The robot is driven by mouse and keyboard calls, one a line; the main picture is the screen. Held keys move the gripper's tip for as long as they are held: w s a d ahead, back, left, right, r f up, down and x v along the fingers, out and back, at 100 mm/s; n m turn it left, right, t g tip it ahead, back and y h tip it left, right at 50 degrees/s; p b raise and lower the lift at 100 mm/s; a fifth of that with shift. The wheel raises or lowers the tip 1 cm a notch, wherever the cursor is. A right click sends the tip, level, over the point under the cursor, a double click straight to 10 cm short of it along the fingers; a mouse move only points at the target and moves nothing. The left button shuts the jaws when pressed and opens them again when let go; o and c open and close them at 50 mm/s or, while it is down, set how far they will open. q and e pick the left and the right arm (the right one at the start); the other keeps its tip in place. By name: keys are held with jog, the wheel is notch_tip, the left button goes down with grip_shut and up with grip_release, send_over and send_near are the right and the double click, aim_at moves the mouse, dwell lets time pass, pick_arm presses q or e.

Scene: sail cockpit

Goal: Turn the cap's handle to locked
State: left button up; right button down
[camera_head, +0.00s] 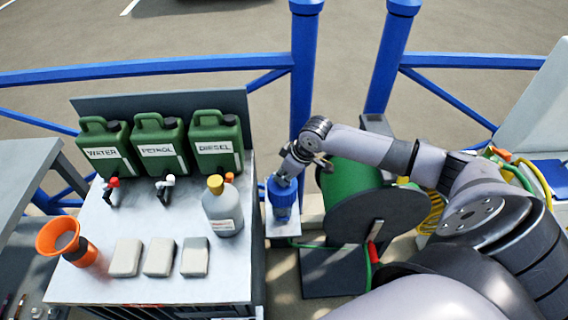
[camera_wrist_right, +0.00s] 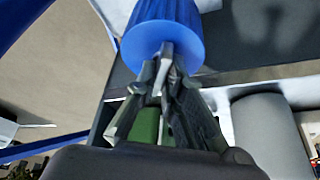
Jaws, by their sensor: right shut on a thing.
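The blue cap (camera_head: 282,198) sits on a pale stand beside the table's right edge. In the right wrist view the cap (camera_wrist_right: 150,22) shows a round blue face and ribbed sides. My right gripper (camera_head: 287,178) reaches it from above and covers part of it. In the wrist view its fingertips (camera_wrist_right: 166,52) are close together at the middle of the round face, shut on a small grey piece that looks like the cap's handle. The fingers hide most of the handle, so I cannot tell its angle or any locked mark. My left gripper is not in view.
Green jerrycans (camera_head: 216,140), a grey bottle with a yellow cap (camera_head: 223,212), pale blocks (camera_head: 160,257) and an orange funnel (camera_head: 70,244) stand on the grey table (camera_head: 110,287). A green hose reel (camera_head: 347,192) is close on the right. Blue railings (camera_head: 200,64) run behind.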

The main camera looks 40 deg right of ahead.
jog(key=m+h+p, duration=0.1)
jog(key=m+p, duration=0.1)
jog(key=p, duration=0.1)
jog(key=m+h+p, duration=0.1)
jog(key=m+p, duration=0.2)
jog(key=p, duration=0.1)
jog(key=m+h+p, duration=0.1)
jog(key=m+p, duration=0.2)
jog(key=shift+a+r+p, duration=0.3)
jog(key=shift+a, duration=0.05)
jog(key=m+h+p, duration=0.1)
jog(key=m, duration=0.1)
jog(key=shift+f+m+p, duration=0.15)
jog(key=shift+m+p, duration=0.2)
jog(key=shift+m, duration=0.05)
jog(key=shift+w+f+m+g+h+p, duration=0.1)
jog(key=shift+m+g+h+p, duration=0.3)
jog(key=shift+m, duration=0.6)
jog(key=c, duration=1.7)
grip_release()
